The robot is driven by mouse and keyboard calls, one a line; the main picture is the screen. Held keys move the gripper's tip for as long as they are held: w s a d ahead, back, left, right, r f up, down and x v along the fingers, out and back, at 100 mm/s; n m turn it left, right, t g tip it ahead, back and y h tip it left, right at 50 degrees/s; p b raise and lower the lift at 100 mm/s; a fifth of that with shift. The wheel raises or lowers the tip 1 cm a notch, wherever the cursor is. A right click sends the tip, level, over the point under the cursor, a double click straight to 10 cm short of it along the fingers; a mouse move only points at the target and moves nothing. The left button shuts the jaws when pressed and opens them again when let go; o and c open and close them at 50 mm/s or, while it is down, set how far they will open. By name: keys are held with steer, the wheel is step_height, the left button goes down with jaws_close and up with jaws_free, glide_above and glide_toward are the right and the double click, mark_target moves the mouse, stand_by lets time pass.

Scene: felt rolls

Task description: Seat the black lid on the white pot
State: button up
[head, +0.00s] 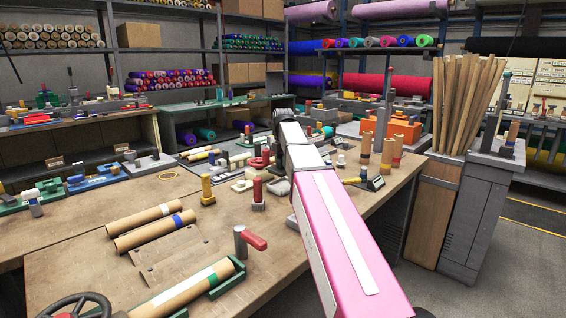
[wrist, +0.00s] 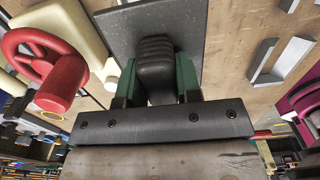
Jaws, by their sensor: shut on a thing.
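In the wrist view my gripper (wrist: 155,84) is shut, its green-sided fingers on either side of a black ridged piece (wrist: 156,60), which looks like the black lid or its grip. A dark grey speckled plate (wrist: 190,22) shows behind that piece; I cannot tell whether the two are joined or apart. In the head view my pink and white arm reaches over the bench and the fingers are hidden behind it. I cannot clearly make out the white pot in either view.
The workbench (head: 75,240) is crowded. A red wheel (wrist: 40,60) and a cream slab (wrist: 75,25) lie left of the gripper in the wrist view.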

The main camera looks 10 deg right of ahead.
mark_target(283, 170)
steer(key=shift+f, duration=0.1)
steer(key=shift+f, duration=1.65)
steer(key=shift+f, duration=0.25)
steer(key=shift+f, duration=0.2)
steer(key=shift+f, duration=0.85)
stand_by(1.1)
steer(key=o, duration=1.1)
step_height(283, 170, up, 11)
steer(key=shift+f, duration=0.1)
